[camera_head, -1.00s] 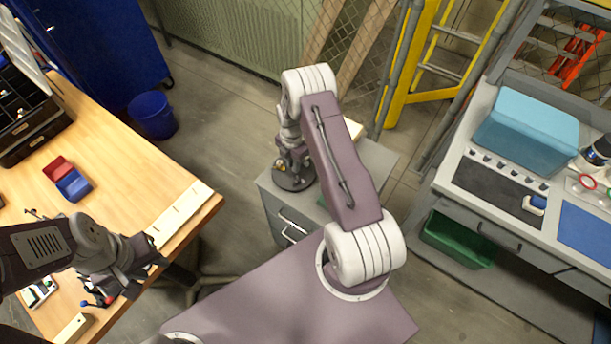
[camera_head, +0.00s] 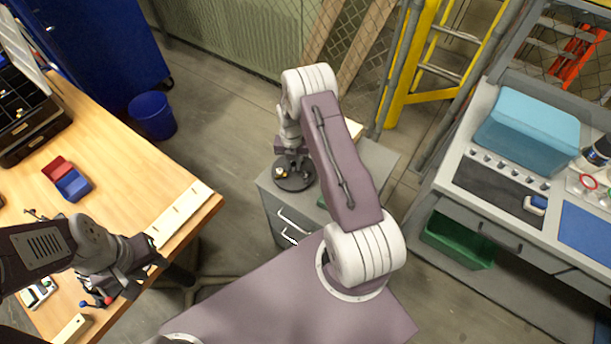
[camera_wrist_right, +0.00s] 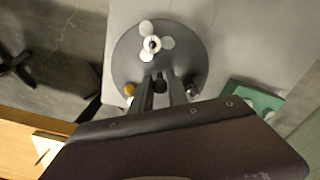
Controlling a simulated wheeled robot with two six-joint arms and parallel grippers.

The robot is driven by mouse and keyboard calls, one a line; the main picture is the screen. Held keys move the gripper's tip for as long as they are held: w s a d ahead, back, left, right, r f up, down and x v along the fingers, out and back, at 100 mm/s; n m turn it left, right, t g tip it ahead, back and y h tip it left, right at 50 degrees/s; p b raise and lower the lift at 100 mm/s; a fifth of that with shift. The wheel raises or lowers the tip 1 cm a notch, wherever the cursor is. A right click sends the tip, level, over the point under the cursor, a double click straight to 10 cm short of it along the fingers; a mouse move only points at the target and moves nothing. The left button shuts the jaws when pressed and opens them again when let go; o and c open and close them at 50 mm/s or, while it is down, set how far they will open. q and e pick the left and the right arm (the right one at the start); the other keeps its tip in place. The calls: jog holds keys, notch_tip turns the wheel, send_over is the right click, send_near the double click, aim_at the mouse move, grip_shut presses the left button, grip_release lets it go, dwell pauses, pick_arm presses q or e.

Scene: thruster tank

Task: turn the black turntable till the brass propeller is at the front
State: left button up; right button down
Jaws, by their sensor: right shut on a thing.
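The black turntable (camera_head: 296,184) lies on top of a grey cabinet and also shows in the right wrist view (camera_wrist_right: 126,62). A silver three-bladed propeller (camera_wrist_right: 150,42) stands on its upper part in that view. A small brass-coloured piece (camera_wrist_right: 129,89), likely the brass propeller, is at the disc's lower left rim; in the head view it (camera_head: 280,173) sits on the left side. My right gripper (camera_wrist_right: 161,80) is shut on a dark upright peg at the disc's near edge. My left gripper (camera_head: 135,272) hangs over the wooden table; its jaws are unclear.
The grey cabinet (camera_head: 375,165) carries a green item (camera_wrist_right: 255,97) right of the disc. The wooden table (camera_head: 125,165) is at left, with a red and blue bin (camera_head: 68,180). A blue bucket (camera_head: 152,115) stands on the floor. A workbench (camera_head: 450,180) is at right.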

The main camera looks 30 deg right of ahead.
aim_at(293, 162)
jog(key=c, duration=1.4)
grip_release()
jog(key=shift+o, duration=0.2)
notch_tip(293, 162, up, 9)
jog(key=p, duration=0.7)
jog(key=shift+r, duration=0.1)
